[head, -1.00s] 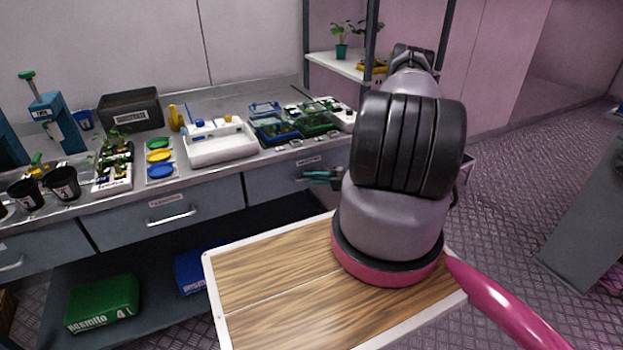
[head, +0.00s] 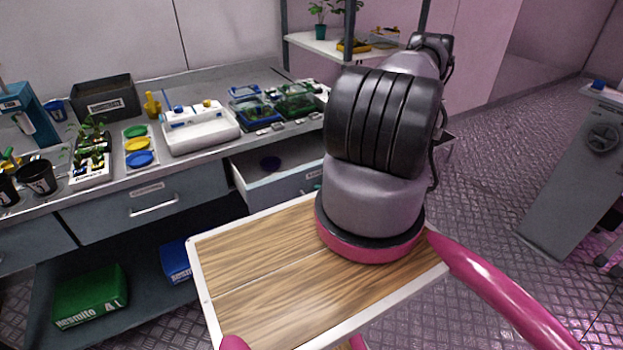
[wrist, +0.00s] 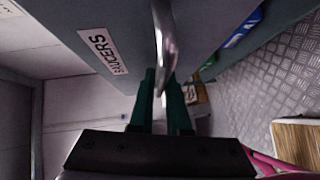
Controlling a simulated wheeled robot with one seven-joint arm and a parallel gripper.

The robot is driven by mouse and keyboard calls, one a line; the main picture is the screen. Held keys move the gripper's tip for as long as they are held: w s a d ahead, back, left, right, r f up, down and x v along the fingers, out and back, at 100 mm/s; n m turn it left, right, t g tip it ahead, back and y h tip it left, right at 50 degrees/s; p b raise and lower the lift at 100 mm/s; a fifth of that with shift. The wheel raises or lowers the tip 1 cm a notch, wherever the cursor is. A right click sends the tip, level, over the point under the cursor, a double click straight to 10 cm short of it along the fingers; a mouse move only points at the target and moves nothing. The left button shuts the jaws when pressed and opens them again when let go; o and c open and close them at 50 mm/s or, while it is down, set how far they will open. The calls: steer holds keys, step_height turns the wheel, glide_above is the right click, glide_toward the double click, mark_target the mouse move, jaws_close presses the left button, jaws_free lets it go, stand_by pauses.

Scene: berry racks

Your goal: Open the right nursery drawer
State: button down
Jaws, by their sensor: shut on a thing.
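The right drawer (head: 290,188) of the bench is pulled out in the head view, and its pale interior shows. In the wrist view, the drawer front (wrist: 105,15) bears a label reading "SAUCERS" (wrist: 103,52). Its curved metal handle (wrist: 164,40) runs down between the dark green fingers of my gripper (wrist: 163,90), which is shut on it. In the head view my gripper is hidden behind my arm, which also covers the right end of the drawer.
The middle drawer (head: 140,205) is shut. The bench top holds a white tray (head: 200,132), colored saucers (head: 138,145), pots and seedlings. Green (head: 90,298) and blue (head: 175,262) boxes sit on the lower shelf. Open floor lies at right, before a grey cabinet (head: 570,170).

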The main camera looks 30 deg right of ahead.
steer(key=s, duration=0.9)
steer(key=shift+d, duration=0.2)
steer(key=c, duration=0.9)
jaws_free()
steer(key=v, duration=1.1)
steer(key=shift+a, duration=0.1)
